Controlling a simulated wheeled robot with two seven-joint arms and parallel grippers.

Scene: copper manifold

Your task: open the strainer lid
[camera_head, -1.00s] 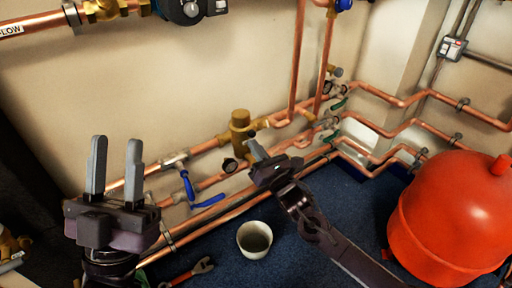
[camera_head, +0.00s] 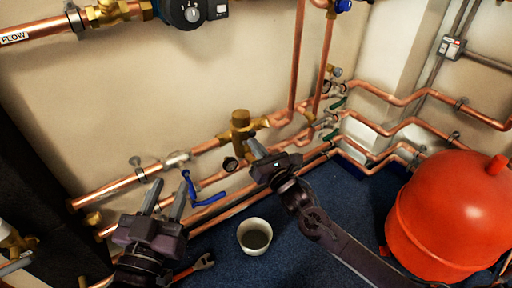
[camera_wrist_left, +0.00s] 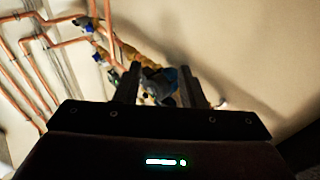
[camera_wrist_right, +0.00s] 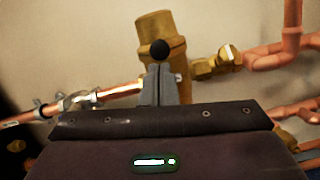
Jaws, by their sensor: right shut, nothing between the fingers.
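The strainer appears to be the brass body (camera_head: 240,132) with an upright cylindrical top on the lower copper pipe, mid-picture; its brass cylinder (camera_wrist_right: 155,30) also shows in the right wrist view. A black ball knob (camera_wrist_right: 160,49) stands in front of the cylinder, just beyond my right fingertips; I cannot tell whether they touch. My right gripper (camera_head: 254,147) is shut and empty, close in front of the strainer. It partly hides the strainer's lower part. My left gripper (camera_head: 166,198) is open and empty, low at the left, away from the strainer and in front of the pipes.
A blue-handled valve (camera_head: 190,186) lies between my grippers. A white cup (camera_head: 254,236) and a wrench (camera_head: 196,266) are on the blue floor. A red tank (camera_head: 447,215) stands at the right. Copper pipes run along the wall; a pump (camera_head: 190,12) is above.

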